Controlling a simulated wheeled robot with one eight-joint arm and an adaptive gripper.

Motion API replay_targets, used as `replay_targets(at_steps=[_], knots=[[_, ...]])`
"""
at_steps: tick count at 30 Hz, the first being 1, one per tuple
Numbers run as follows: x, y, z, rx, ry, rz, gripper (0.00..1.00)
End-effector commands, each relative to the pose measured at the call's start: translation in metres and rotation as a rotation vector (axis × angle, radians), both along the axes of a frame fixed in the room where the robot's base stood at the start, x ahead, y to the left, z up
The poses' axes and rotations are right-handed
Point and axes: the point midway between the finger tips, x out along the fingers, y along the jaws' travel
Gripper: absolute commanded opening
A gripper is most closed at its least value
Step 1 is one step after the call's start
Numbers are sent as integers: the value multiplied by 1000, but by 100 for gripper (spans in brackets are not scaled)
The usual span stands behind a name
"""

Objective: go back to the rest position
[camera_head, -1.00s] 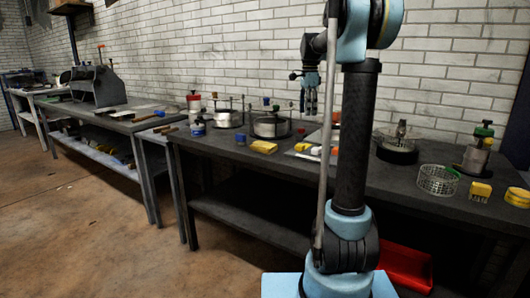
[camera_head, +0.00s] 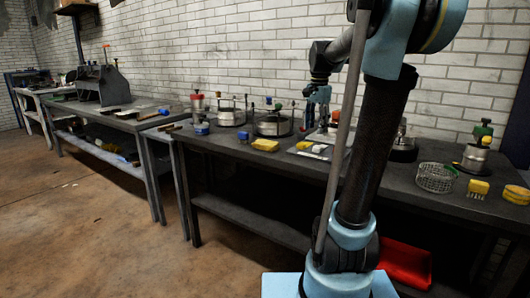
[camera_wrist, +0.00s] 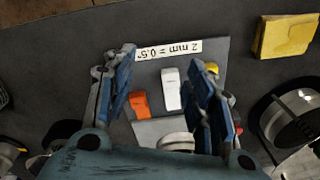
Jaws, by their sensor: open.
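My gripper (camera_head: 318,98) hangs in front of the brick wall, above the dark workbench (camera_head: 225,150). It also shows in the wrist view (camera_wrist: 163,72), with its two blue-padded fingers apart and nothing between them. Below it, in the wrist view, lies a grey plate (camera_wrist: 150,75) with a white label strip (camera_wrist: 168,50). A white object (camera_wrist: 171,89) and an orange object (camera_wrist: 140,104) lie on that plate, seen between the fingers and apart from them. My fingers and palm hide part of the plate.
A yellow block (camera_head: 265,145) lies at the bench front; a yellow object also shows in the wrist view (camera_wrist: 285,37). Round metal pieces (camera_head: 273,124) stand behind. A wire basket (camera_head: 436,178) is at right. A red bin (camera_head: 405,263) sits below. The floor at left is clear.

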Motion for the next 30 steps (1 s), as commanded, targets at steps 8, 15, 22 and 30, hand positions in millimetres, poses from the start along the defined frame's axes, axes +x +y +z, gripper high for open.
replay_targets(at_steps=[8,15,22,30], knots=[[-80,3,-42,-19,-34,247,49],[-142,4,-88,-43,-63,459,49],[-197,4,-140,-71,-89,662,49],[-249,4,-204,-108,-114,879,49]])
